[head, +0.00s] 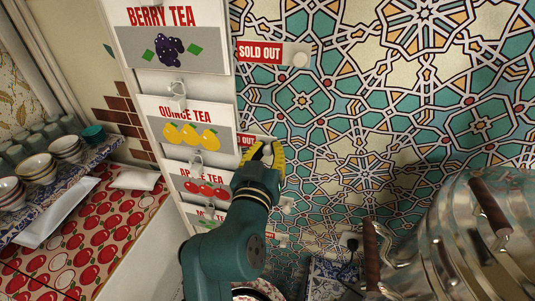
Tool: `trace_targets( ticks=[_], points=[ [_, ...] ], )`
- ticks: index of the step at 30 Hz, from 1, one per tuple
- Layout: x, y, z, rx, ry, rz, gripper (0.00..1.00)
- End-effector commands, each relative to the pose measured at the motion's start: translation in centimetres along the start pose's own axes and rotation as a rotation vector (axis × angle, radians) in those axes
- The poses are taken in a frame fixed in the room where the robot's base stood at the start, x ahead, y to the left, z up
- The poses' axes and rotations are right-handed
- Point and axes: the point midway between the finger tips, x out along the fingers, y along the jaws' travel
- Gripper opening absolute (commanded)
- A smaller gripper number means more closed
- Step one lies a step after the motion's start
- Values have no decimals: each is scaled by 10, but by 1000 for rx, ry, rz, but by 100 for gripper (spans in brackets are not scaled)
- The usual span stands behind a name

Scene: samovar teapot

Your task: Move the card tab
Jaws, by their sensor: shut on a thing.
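A white panel at left centre carries a column of tea cards: berry tea (165,42), quince tea (187,127), apple tea (203,186) and a partly hidden lower one. A red "SOLD OUT" tab (262,51) sticks out right of the berry card, with a pale round knob at its end. Another red tab (245,140) sticks out beside the quince card, its right part hidden by my gripper. My gripper (264,154), with yellow fingers, is at this second tab and shut on it. The exact finger contact is hard to see.
A large shiny samovar (460,240) with wooden handles stands at the lower right. Bowls (38,167) and cups sit on a shelf at left, above a red apple-patterned cloth (90,235). A patterned tile wall (370,120) lies behind my gripper.

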Motion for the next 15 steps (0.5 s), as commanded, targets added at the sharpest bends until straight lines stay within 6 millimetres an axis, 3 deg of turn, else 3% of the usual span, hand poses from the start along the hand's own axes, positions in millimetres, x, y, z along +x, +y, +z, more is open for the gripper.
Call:
trace_targets(
  ticks=[3,4,9,15],
  points=[
    [0,0,1,-1,-3,-1,0],
    [0,0,1,-1,-3,-1,17],
    [0,0,0,-1,-2,-1,49],
    [0,0,0,-1,-1,-1,49]
  ],
)
